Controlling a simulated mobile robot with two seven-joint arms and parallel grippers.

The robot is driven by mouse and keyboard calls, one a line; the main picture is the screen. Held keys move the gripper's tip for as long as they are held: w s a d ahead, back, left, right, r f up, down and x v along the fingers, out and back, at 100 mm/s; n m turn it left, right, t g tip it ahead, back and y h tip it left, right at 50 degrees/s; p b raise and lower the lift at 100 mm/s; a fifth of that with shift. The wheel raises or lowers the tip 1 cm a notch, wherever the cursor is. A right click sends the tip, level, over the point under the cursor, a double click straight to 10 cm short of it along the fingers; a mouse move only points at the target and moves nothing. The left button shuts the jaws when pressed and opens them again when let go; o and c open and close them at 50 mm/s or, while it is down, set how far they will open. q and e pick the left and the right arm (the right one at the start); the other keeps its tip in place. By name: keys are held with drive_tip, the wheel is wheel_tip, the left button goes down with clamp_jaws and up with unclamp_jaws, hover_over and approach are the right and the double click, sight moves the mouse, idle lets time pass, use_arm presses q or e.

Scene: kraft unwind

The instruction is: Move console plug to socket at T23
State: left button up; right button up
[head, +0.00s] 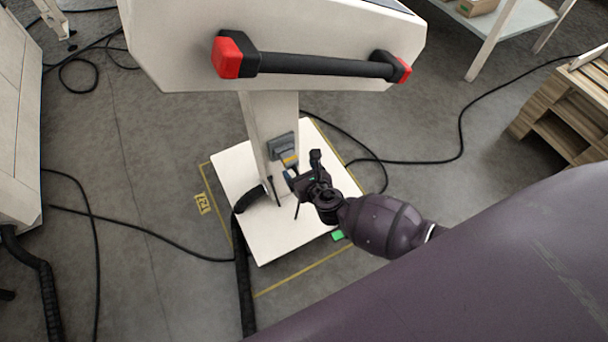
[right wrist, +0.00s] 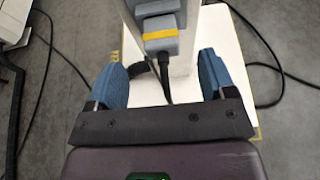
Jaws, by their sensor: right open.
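The console (head: 170,40) is a white cabinet on a column above a white base plate (head: 270,235). A grey socket box (head: 283,146) is on the column's lower part; it also shows in the right wrist view (right wrist: 155,9). The console plug (right wrist: 160,44), grey with a yellow band, sits at that box, its black cable hanging down. I cannot tell how deep it is seated. My right gripper (right wrist: 163,76) is open, its blue fingers spread to either side below the plug, with nothing between them gripped. In the head view the right gripper (head: 290,176) is beside the column.
A black handle bar (head: 315,64) with red ends juts from the console. A thick black hose (head: 243,270) and several cables cross the floor. A yellow floor label (head: 203,203), too small to read, lies left of the plate. Wooden pallets (head: 570,115) stand right.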

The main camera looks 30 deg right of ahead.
sight(293, 164)
drive_tip(key=b+x, duration=0.1)
drive_tip(key=x, duration=0.2)
drive_tip(key=b+x, duration=0.1)
drive_tip(key=x, duration=0.2)
drive_tip(key=shift+f, duration=0.45)
drive_tip(key=shift+w, duration=0.7)
use_arm(q)
drive_tip(key=shift+w+d+m+t, duration=0.35)
drive_tip(key=shift+w+m, duration=0.15)
drive_tip(key=shift+w, duration=0.25)
use_arm(e)
drive_tip(key=c, duration=0.9)
drive_tip(key=shift+o, duration=1.2)
drive_tip(key=c, duration=0.5)
use_arm(q)
drive_tip(key=shift+s+f, duration=0.15)
drive_tip(key=shift+f, duration=0.1)
use_arm(e)
drive_tip(key=shift+c, duration=0.2)
